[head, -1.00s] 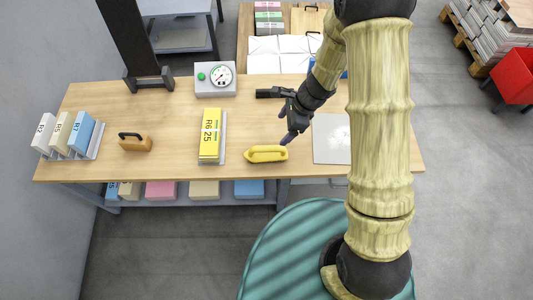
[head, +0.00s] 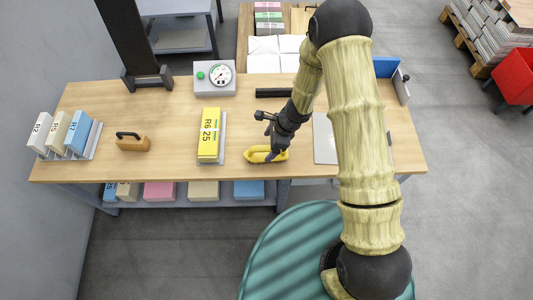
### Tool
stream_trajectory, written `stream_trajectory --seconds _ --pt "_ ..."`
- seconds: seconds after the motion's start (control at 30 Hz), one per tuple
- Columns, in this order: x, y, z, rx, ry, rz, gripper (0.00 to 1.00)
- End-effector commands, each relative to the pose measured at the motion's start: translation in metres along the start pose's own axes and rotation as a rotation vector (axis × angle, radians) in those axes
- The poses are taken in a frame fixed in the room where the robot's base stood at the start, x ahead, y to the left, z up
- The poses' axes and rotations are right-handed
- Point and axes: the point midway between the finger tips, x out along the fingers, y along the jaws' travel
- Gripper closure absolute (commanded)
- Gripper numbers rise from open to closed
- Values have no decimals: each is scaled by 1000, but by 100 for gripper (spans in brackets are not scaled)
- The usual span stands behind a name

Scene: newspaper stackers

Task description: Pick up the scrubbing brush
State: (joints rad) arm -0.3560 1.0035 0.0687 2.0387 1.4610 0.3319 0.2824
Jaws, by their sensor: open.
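A yellow, boat-shaped object with a raised handle, which looks like the scrubbing brush (head: 256,155), lies on the wooden table near its front edge, right of the yellow stack marked R6 25. My gripper (head: 272,154) is open and points down at the right half of the brush. Its fingers cover part of the brush's far side and handle. I cannot tell whether the fingers touch it or straddle its handle.
A brown block with a black handle (head: 133,142) stands at the left. The yellow stack (head: 208,134) in its grey holder is close left of the brush. A grey plate (head: 323,142) lies to the right. A gauge box (head: 214,78) and a black bar (head: 273,93) are behind.

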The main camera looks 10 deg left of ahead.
Motion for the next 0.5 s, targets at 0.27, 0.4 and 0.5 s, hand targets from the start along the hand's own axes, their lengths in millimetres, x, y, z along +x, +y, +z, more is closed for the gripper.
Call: stream_trajectory --seconds 0.27,0.4,0.5 --pt "1 0 0 -1 0 -1 20" --pt "7 0 0 -1 0 1 20" --pt "19 2 -2 1 0 2 20"
